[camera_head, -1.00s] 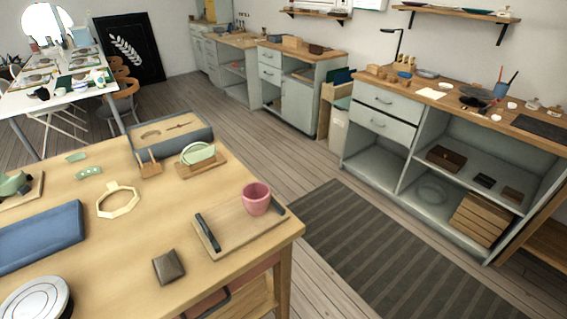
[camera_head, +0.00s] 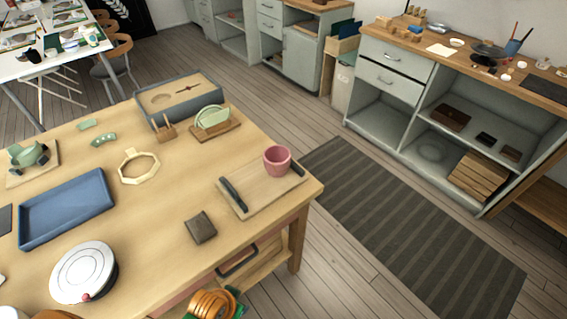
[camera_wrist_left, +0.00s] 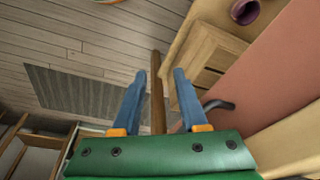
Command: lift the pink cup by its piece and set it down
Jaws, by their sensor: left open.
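The pink cup (camera_head: 277,160) stands upright at the right end of a wooden tray (camera_head: 245,200) with dark handles, near the table's right corner. No separate piece on the cup can be made out. My right gripper is not in view.
A dark square block (camera_head: 201,227) lies left of the tray. A white round turntable (camera_head: 84,272), a blue tray (camera_head: 66,208) and an octagonal wooden frame (camera_head: 138,167) are farther left. A green piece in a wooden stand (camera_head: 213,123) is behind. The dark drawer handle (camera_wrist_left: 218,104) sticks out near my gripper.

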